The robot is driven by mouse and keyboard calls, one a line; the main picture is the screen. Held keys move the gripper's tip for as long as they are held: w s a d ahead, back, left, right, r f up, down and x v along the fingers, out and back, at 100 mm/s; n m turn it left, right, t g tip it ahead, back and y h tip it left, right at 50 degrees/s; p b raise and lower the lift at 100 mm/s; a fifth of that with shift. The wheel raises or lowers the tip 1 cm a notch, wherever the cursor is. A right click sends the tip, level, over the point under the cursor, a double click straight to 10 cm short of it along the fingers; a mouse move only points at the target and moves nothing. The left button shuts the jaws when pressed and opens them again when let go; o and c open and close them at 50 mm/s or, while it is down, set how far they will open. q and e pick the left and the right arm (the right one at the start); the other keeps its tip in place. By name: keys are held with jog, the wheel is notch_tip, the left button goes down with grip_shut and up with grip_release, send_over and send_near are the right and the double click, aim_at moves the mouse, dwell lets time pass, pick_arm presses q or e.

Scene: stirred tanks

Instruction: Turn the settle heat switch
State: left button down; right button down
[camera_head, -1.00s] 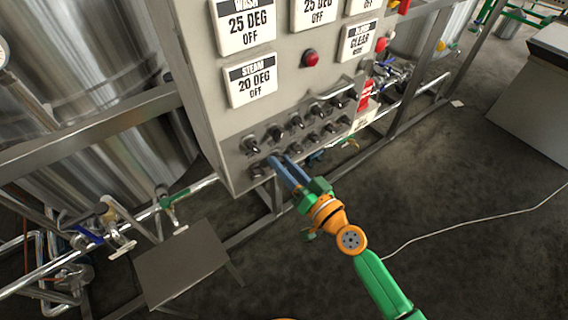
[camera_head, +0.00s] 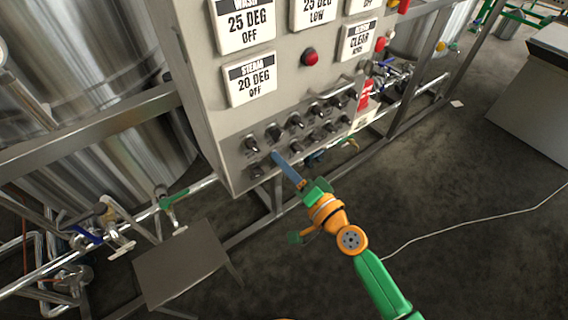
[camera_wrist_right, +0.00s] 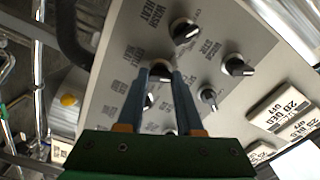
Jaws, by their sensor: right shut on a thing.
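My right gripper (camera_head: 276,156) reaches the lower left of the grey control panel (camera_head: 238,160), its fingers seen nearly edge-on in the head view. In the right wrist view the two blue fingers of my right gripper (camera_wrist_right: 161,78) are shut on a dark switch knob (camera_wrist_right: 162,68), one on each side. Other black knobs, one at the top (camera_wrist_right: 184,29) and one at the right (camera_wrist_right: 236,66), stand free. The middle display (camera_head: 316,11) on the panel reads 25 DEG LOW. My left gripper is not in view.
The left upper display (camera_head: 241,24) reads 25 DEG OFF and the steam display (camera_head: 250,80) reads 20 DEG OFF. A red button (camera_head: 310,57) sits above the knob rows. Steel tanks, pipes and frame bars stand left and behind.

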jog(key=shift+m, duration=0.3)
dwell(0.4)
jog(key=c, duration=0.6)
grip_release()
jog(key=shift+o, duration=0.2)
jog(key=b+v, duration=0.1)
jog(key=v, duration=0.6)
jog(key=shift+f, duration=0.1)
